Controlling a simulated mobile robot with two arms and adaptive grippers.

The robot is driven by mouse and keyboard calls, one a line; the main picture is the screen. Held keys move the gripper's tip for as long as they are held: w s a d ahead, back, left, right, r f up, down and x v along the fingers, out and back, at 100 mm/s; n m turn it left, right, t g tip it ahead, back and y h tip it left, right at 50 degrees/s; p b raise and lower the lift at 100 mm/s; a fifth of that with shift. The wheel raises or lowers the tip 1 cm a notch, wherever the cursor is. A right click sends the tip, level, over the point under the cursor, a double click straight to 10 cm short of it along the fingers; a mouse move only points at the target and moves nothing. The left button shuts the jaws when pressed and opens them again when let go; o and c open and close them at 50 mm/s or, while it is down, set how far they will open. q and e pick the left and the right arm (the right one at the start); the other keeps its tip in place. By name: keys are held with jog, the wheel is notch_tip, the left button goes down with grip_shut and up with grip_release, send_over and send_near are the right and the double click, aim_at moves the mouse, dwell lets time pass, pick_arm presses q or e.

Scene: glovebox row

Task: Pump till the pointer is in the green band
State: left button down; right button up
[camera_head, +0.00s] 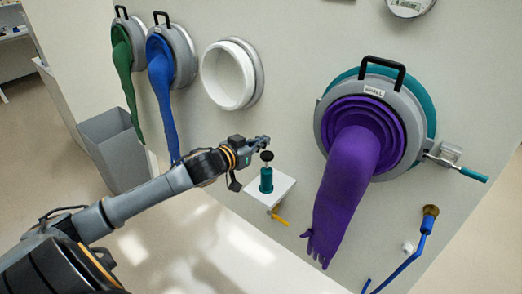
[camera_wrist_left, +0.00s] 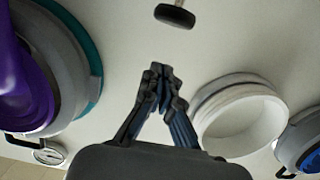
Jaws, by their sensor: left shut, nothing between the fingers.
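The hand pump stands on a small white wall shelf (camera_head: 283,186); it has a teal body (camera_head: 266,181), a thin rod and a black knob (camera_head: 267,156). The rod shows between knob and body, so the knob is up. My left gripper (camera_head: 264,141) is shut and empty, close to the knob and just above it in the head view. In the left wrist view its closed fingertips (camera_wrist_left: 160,72) are apart from the knob (camera_wrist_left: 175,15). A round gauge (camera_head: 410,4) is cut off by the top edge; it also shows small in the left wrist view (camera_wrist_left: 48,152). Its pointer and green band cannot be read.
A large port with a purple glove (camera_head: 345,185) hangs right of the pump. A white empty ring port (camera_head: 230,75) and ports with blue (camera_head: 162,95) and green gloves (camera_head: 124,70) are left. A yellow lever (camera_head: 279,217) sits below the shelf. A grey bin (camera_head: 113,150) stands left.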

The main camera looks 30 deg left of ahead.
aim_at(267, 156)
pick_arm(q)
jog(key=f, duration=0.3)
jog(key=shift+s+f, duration=0.2)
jog(key=shift+f, duration=0.2)
notch_tip(267, 156, down, 5)
jog(key=shift+r+b, duration=0.1)
jog(key=shift+b, duration=0.85)
